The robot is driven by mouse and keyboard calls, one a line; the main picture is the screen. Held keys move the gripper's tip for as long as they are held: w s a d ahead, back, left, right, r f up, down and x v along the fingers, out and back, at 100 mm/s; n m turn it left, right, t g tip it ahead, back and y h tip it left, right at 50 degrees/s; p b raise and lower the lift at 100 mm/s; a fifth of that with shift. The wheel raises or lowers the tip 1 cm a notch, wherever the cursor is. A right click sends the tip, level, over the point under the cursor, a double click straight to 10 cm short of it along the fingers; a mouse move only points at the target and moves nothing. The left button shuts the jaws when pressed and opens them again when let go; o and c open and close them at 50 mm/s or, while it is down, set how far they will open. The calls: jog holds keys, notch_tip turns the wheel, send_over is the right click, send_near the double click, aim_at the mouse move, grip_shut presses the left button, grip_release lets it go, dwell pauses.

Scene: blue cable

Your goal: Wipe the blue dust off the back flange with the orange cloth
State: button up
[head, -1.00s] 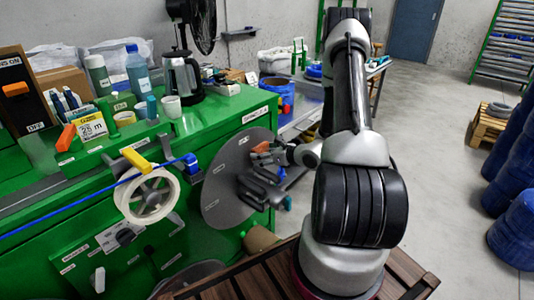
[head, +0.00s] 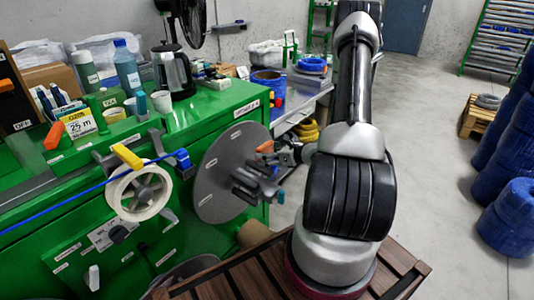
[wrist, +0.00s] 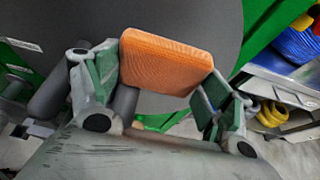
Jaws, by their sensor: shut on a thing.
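The back flange (head: 222,170) is a large grey disc on the right end of the green machine. My gripper (head: 277,153) is at its right side. In the wrist view my gripper (wrist: 160,88) is shut on the orange cloth (wrist: 165,62), a folded pad held between the two fingers. The cloth also shows as a small orange patch in the head view (head: 266,147). The flange's grey face (wrist: 190,20) fills the area behind the cloth. I cannot tell whether the cloth touches it. No blue dust is clearly visible on the parts of the flange that show.
Grey bars (head: 255,185) stick out in front of the flange, close below my gripper. A bench (head: 300,98) with a blue tub (head: 268,83) stands behind. The floor to the right is partly clear.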

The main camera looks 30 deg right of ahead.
jog(key=s, duration=0.1)
jog(key=s+d, duration=0.1)
jog(key=shift+s, duration=0.4)
jog(key=shift+s, duration=0.1)
dwell(0.5)
